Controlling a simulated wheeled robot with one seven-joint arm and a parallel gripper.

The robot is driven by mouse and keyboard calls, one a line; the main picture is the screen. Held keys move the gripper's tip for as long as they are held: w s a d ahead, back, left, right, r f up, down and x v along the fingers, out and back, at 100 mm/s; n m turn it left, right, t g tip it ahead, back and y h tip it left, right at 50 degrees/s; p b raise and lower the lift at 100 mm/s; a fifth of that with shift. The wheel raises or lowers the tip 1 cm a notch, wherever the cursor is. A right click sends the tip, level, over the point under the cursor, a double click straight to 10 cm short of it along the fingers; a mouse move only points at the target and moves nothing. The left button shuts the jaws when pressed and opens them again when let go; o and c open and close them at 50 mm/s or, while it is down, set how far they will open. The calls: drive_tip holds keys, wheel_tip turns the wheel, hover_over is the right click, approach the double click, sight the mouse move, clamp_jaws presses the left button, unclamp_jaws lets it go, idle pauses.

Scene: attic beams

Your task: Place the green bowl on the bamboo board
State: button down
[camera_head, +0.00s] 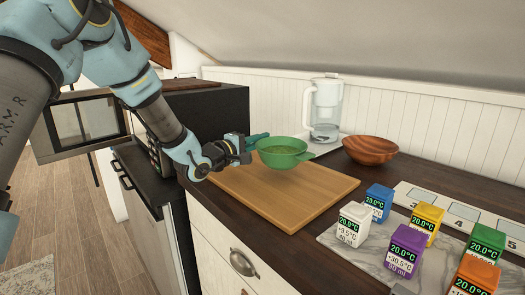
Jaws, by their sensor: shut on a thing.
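The green bowl (282,158) is upright over the far part of the bamboo board (290,195). Whether its base touches the board or hangs just above it, I cannot tell. My gripper (254,141) comes in from the left and is shut on the bowl's left rim. The board lies flat on the dark countertop, and its near part is bare.
A brown wooden bowl (370,149) and a clear pitcher (324,108) stand behind and right of the board. Several coloured labelled blocks, including a white one (353,224), stand on a marble slab (348,249) at the right. A black appliance (208,118) stands at the left.

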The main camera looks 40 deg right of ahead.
drive_tip(key=shift+f, duration=1.6)
drive_tip(key=shift+f, duration=0.15)
drive_tip(key=c, duration=1)
unclamp_jaws()
drive_tip(key=shift+o, duration=0.2)
drive_tip(key=a+b, duration=0.2)
drive_tip(key=a, duration=1)
drive_tip(key=shift+s+a, duration=0.1)
drive_tip(key=shift+s, duration=0.1)
